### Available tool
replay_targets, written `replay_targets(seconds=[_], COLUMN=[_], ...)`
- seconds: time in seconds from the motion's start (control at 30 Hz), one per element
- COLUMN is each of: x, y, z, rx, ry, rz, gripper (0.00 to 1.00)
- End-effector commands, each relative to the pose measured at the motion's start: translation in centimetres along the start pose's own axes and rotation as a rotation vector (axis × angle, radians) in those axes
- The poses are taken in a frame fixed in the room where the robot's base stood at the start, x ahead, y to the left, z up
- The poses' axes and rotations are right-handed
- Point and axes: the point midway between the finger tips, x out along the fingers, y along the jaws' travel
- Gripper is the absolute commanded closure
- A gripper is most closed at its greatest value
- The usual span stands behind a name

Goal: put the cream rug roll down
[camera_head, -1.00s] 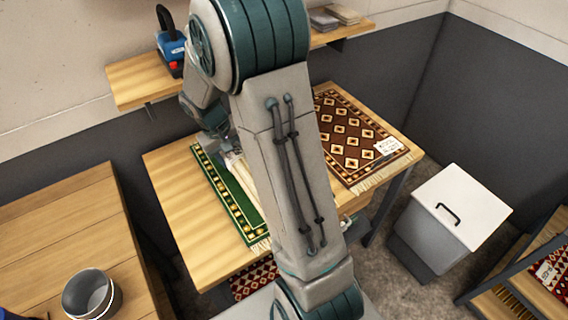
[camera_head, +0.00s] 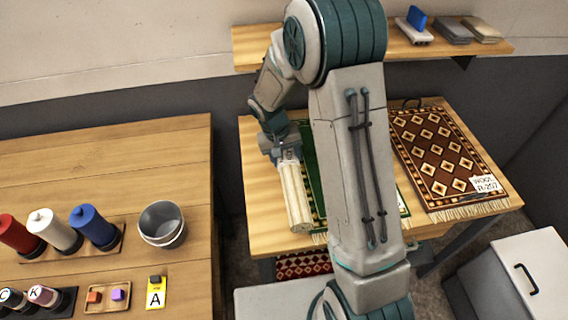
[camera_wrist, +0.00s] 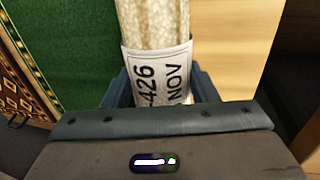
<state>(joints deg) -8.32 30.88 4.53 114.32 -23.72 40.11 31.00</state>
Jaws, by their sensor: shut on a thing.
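The cream rug roll (camera_head: 296,200) is in my gripper (camera_head: 286,158), which is shut on it near its far end. The roll points toward the front edge of the wooden table (camera_head: 262,205), along the left border of the green rug (camera_head: 312,165). I cannot tell whether it touches the table or hangs just above it. My arm hides much of the green rug.
A brown patterned rug (camera_head: 440,150) with a tag lies on the table's right. On the left, another bench (camera_head: 110,165) holds a metal bucket (camera_head: 162,222), several spools and a yellow card (camera_head: 156,292). A lidded bin (camera_head: 515,280) stands lower right. Bare wood lies left of the roll.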

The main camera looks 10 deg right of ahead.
Motion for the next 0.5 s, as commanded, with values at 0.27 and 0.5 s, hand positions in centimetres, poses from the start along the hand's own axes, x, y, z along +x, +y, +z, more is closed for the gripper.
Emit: replay_targets(seconds=[0.27, 0.5], x=[1.3, 4.0], y=[-1.0, -1.6], z=[-0.1, -0.1], rx=[0.001, -0.001], ry=[-0.001, 0.000], rz=[0.001, 0.001], gripper=[0.86, 0.86])
